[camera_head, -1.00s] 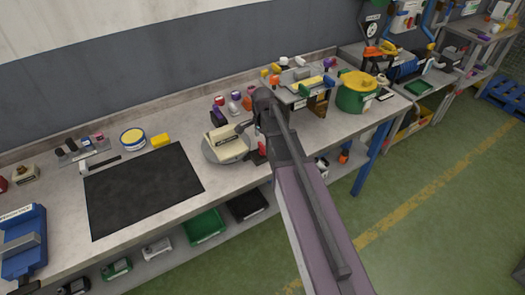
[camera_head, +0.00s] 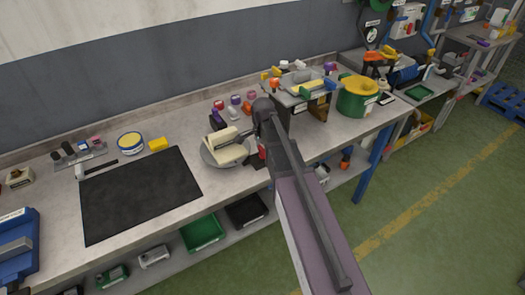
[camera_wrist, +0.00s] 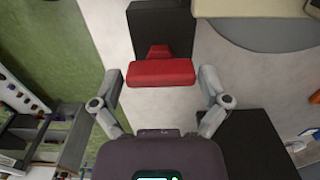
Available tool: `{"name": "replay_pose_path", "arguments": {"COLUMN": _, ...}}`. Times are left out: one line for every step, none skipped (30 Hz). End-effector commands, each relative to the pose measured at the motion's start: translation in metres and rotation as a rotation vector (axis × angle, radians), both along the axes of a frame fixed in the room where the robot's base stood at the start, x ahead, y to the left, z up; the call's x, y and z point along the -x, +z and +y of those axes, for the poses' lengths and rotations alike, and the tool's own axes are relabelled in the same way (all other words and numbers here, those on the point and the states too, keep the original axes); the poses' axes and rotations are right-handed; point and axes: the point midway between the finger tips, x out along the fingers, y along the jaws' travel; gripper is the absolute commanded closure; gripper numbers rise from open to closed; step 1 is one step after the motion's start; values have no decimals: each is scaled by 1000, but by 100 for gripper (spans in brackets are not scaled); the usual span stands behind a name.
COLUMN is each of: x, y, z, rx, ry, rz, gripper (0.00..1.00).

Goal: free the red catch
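The red catch (camera_wrist: 160,73) is a red bar with a smaller red part behind it, at the end of a black block (camera_wrist: 160,25) in the wrist view. My gripper (camera_wrist: 161,78) is open, with one finger at each end of the bar and a narrow gap showing on both sides. In the head view a bit of the catch (camera_head: 262,152) shows beside my arm, which hides most of the gripper. Left of it is a grey round turntable (camera_head: 210,159) bearing a cream block (camera_head: 228,147). The turntable's edge (camera_wrist: 272,36) shows at upper right in the wrist view.
A black mat (camera_head: 140,195) lies left on the bench. Small coloured pieces stand behind the turntable. A raised stand (camera_head: 300,95) with parts and a green pot (camera_head: 357,97) are at the right. Green and black bins sit on the shelf below.

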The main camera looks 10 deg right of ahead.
Motion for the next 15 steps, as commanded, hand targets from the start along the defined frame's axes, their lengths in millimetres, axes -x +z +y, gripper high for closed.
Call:
{"name": "replay_pose_path", "arguments": {"x": 0, "y": 0, "z": 0, "rx": 0, "ry": 0, "rz": 0, "gripper": 33}}
{"name": "replay_pose_path", "arguments": {"x": 0, "y": 0, "z": 0, "rx": 0, "ry": 0, "rz": 0, "gripper": 42}}
{"name": "replay_pose_path", "arguments": {"x": 0, "y": 0, "z": 0, "rx": 0, "ry": 0, "rz": 0, "gripper": 53}}
{"name": "replay_pose_path", "arguments": {"x": 0, "y": 0, "z": 0, "rx": 0, "ry": 0, "rz": 0, "gripper": 62}}
{"name": "replay_pose_path", "arguments": {"x": 0, "y": 0, "z": 0, "rx": 0, "ry": 0, "rz": 0, "gripper": 62}}
{"name": "replay_pose_path", "arguments": {"x": 0, "y": 0, "z": 0, "rx": 0, "ry": 0, "rz": 0, "gripper": 62}}
{"name": "replay_pose_path", "arguments": {"x": 0, "y": 0, "z": 2, "rx": 0, "ry": -1, "rz": 1, "gripper": 62}}
{"name": "replay_pose_path", "arguments": {"x": 0, "y": 0, "z": 1, "rx": 0, "ry": -1, "rz": 1, "gripper": 62}}
{"name": "replay_pose_path", "arguments": {"x": 0, "y": 0, "z": 1, "rx": -1, "ry": 0, "rz": 1, "gripper": 62}}
{"name": "replay_pose_path", "arguments": {"x": 0, "y": 0, "z": 0, "rx": -1, "ry": 2, "rz": 1, "gripper": 62}}
{"name": "replay_pose_path", "arguments": {"x": 0, "y": 0, "z": 0, "rx": -1, "ry": 4, "rz": 1, "gripper": 62}}
{"name": "replay_pose_path", "arguments": {"x": 1, "y": 0, "z": 0, "rx": -1, "ry": 8, "rz": 1, "gripper": 62}}
{"name": "replay_pose_path", "arguments": {"x": 1, "y": 0, "z": 0, "rx": -1, "ry": 11, "rz": 1, "gripper": 62}}
{"name": "replay_pose_path", "arguments": {"x": 1, "y": 0, "z": 0, "rx": -1, "ry": 16, "rz": 1, "gripper": 62}}
{"name": "replay_pose_path", "arguments": {"x": 1, "y": 0, "z": 0, "rx": -1, "ry": 23, "rz": 1, "gripper": 62}}
